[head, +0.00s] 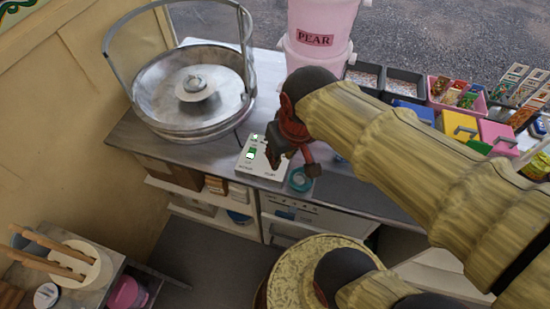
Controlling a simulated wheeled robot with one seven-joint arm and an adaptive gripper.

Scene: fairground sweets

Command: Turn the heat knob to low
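A white control panel (259,168) lies on the metal counter, to the right of and in front of the candyfloss machine (190,90). It has two green-lit switches (251,154) on its left part and small lettering too small to read. My gripper (292,164) is over the right part of the panel, its dark fingers apart with nothing seen between them. I cannot tell whether a finger touches the panel. The heat knob is not clearly visible; my gripper hides part of the panel.
Coloured trays (457,124) and sweet boxes fill the right. A side table (70,290) with wooden sticks is at the lower left.

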